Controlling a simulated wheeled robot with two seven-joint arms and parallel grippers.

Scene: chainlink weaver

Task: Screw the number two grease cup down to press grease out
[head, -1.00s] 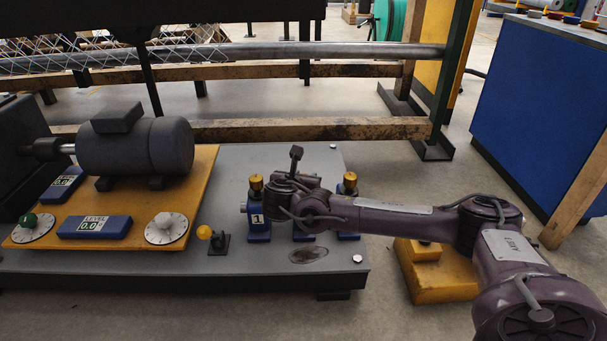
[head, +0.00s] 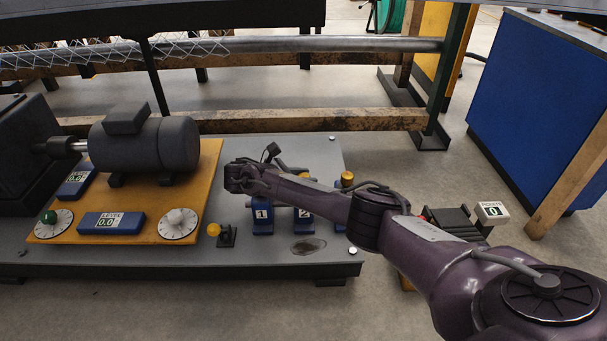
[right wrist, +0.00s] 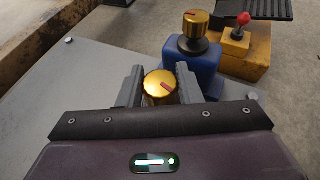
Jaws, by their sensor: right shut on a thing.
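In the head view the fingers are hidden behind my arm. Cup one's blue block (head: 262,216) stands to the left. Cup three's brass cap (head: 347,179) stands to the right, upright on its blue block (right wrist: 190,66).
A yellow-topped lever (head: 214,230) stands left of the cups. The motor (head: 145,144) and dials sit on an orange plate (head: 205,178). Right of the grey base is a white counter reading 0 (head: 492,211). A red-knobbed yellow box (right wrist: 247,52) lies beyond cup three.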

